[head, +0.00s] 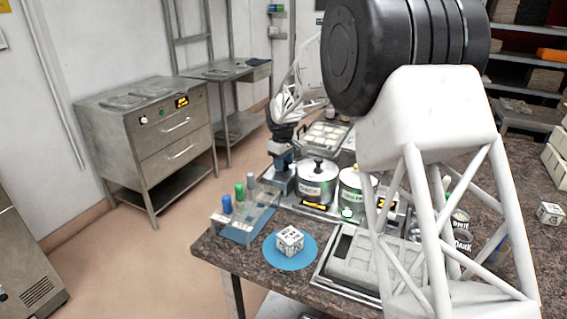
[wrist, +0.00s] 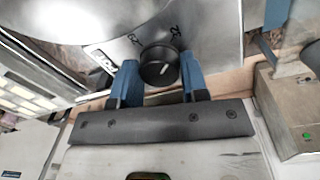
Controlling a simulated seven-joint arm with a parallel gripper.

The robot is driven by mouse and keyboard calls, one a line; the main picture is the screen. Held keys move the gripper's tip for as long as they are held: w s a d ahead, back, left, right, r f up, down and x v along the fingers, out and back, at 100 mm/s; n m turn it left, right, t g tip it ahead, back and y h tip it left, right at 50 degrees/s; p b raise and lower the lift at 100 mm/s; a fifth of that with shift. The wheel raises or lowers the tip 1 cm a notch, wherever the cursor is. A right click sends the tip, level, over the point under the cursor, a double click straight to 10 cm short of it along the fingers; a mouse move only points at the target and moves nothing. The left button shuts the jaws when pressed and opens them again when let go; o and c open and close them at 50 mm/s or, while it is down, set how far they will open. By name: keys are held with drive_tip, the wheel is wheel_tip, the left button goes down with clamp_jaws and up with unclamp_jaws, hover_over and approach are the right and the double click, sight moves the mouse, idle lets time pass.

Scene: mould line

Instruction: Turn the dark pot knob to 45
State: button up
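In the wrist view the black round knob (wrist: 158,65) has a short pale mark on its face. In the head view my gripper (head: 284,160) is by the left steel pot (head: 317,182), which has a lid and a label. The knob is not visible there. A second pot (head: 354,189) with a greenish label stands to its right.
A clear rack (head: 243,222) with blue, green and grey-topped items stands left of the pots. A white cube (head: 290,240) sits on a blue round mat (head: 270,257). A mould tray (head: 325,133) lies behind the pots. My arm hides much of the right side.

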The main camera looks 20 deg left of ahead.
drive_tip(key=c, duration=0.4)
drive_tip(key=shift+o, duration=0.2)
drive_tip(key=shift+m, duration=0.4)
drive_tip(key=m, duration=1.2)
drive_tip(key=shift+m+g, duration=0.3)
drive_tip(key=o, duration=0.9)
drive_tip(key=shift+r, duration=0.15)
